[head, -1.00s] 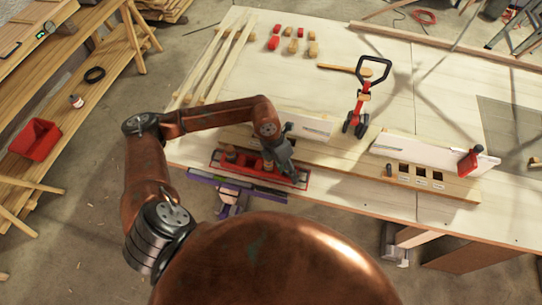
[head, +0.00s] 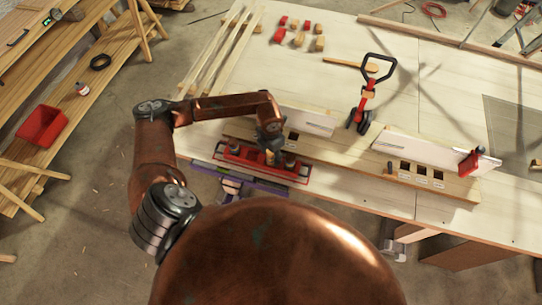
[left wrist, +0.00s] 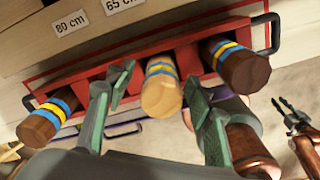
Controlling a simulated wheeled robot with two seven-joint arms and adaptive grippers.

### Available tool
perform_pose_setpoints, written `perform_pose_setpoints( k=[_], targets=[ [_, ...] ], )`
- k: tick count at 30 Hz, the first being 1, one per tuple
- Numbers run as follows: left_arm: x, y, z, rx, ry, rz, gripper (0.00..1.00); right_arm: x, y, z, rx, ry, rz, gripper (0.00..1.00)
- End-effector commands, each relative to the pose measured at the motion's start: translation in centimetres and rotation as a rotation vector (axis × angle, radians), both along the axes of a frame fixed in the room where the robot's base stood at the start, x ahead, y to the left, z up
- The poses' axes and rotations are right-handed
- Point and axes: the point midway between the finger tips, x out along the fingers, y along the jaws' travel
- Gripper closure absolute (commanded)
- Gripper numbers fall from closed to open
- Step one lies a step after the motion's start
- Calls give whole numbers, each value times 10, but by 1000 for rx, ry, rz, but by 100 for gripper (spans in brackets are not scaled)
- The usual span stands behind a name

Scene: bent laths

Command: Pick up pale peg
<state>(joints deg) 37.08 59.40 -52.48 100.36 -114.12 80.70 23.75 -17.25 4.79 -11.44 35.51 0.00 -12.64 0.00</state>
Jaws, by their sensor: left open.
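The pale peg (left wrist: 161,90), light wood with blue and yellow bands, stands in the red tray (left wrist: 180,40) in the left wrist view. It is between the two spread fingers of my left gripper (left wrist: 157,105), which is open and does not visibly grip it. In the head view the left gripper (head: 270,143) is above the middle of the red tray (head: 245,165) and mostly hides the pale peg. A dark banded peg (left wrist: 45,118) stands to its left and another dark banded peg (left wrist: 238,65) to its right. A small distant gripper (left wrist: 288,110), seemingly my right one, shows at the right edge.
A long board (head: 340,158) with labelled square holes lies behind the tray. White panels (head: 428,151) stand along it. A black-handled red tool (head: 366,95) stands on the table, with red and wooden blocks (head: 298,38) farther back. Pale laths (head: 218,50) lie at the left.

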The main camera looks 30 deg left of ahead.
Motion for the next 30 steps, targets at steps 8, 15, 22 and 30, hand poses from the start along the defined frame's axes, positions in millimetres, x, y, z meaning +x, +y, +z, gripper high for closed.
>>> perform_pose_setpoints(
  k=[8, 15, 22, 30],
  targets=[
    [1, -1, -2, 0, 0, -3, 55, 4, 1, 0, 1, -6, 1, 75],
    [1, -1, -1, 0, 0, -3, 71, 4, 3, 0, 4, -5, 0, 75],
    [1, -1, -1, 0, 0, -3, 87, 1, 8, -1, 8, -2, -1, 75],
    [1, -1, -1, 0, -1, -3, 98, 1, 7, -1, 7, -1, -1, 75]
  ],
)
